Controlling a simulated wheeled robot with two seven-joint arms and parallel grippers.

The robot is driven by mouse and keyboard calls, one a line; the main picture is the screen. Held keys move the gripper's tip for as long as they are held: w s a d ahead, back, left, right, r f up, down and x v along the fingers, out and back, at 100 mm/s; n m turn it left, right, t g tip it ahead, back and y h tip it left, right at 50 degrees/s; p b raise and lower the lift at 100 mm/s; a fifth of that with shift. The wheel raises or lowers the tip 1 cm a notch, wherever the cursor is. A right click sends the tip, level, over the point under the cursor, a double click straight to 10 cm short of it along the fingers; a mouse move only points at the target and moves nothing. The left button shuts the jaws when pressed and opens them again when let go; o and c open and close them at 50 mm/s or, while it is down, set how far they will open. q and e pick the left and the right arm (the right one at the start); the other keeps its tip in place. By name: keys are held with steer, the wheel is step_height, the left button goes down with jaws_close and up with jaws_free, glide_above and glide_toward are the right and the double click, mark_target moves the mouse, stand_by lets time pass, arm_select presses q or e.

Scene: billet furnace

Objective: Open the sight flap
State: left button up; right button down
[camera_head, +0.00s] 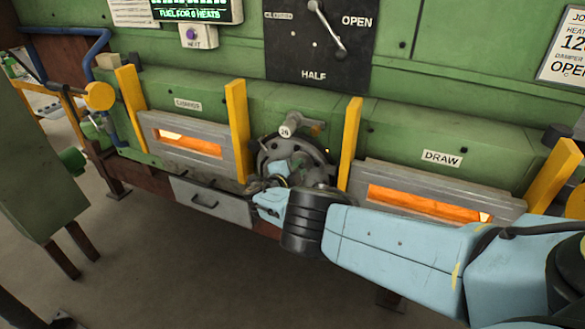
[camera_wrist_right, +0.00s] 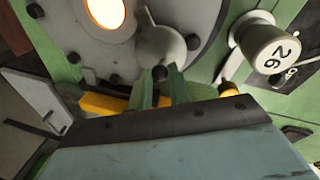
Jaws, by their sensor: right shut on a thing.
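The sight flap (camera_wrist_right: 162,48) is a grey rounded plate with a small dark knob at its lower edge, on a round bolted grey plate (camera_wrist_right: 205,15). A glowing round sight hole (camera_wrist_right: 104,12) shows uncovered to the left of the flap in the right wrist view. My right gripper (camera_wrist_right: 161,82) is shut on the flap's knob, its two fingers on either side of it. In the head view, my right gripper (camera_head: 277,180) is in front of the round plate (camera_head: 318,160) and hides most of the flap. My left gripper is not in view.
A handle marked 26 (camera_wrist_right: 268,48) sticks out close to my right gripper. Yellow posts (camera_head: 237,130) (camera_head: 350,143) stand on both sides of the round plate. Glowing slots show at the charge door (camera_head: 165,127) and draw door (camera_head: 375,176). A grey drawer (camera_head: 212,201) is below.

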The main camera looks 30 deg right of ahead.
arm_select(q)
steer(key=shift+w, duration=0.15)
arm_select(e)
steer(key=shift+a+f, duration=0.1)
steer(key=shift+f, duration=0.05)
steer(key=c, duration=1.3)
jaws_free()
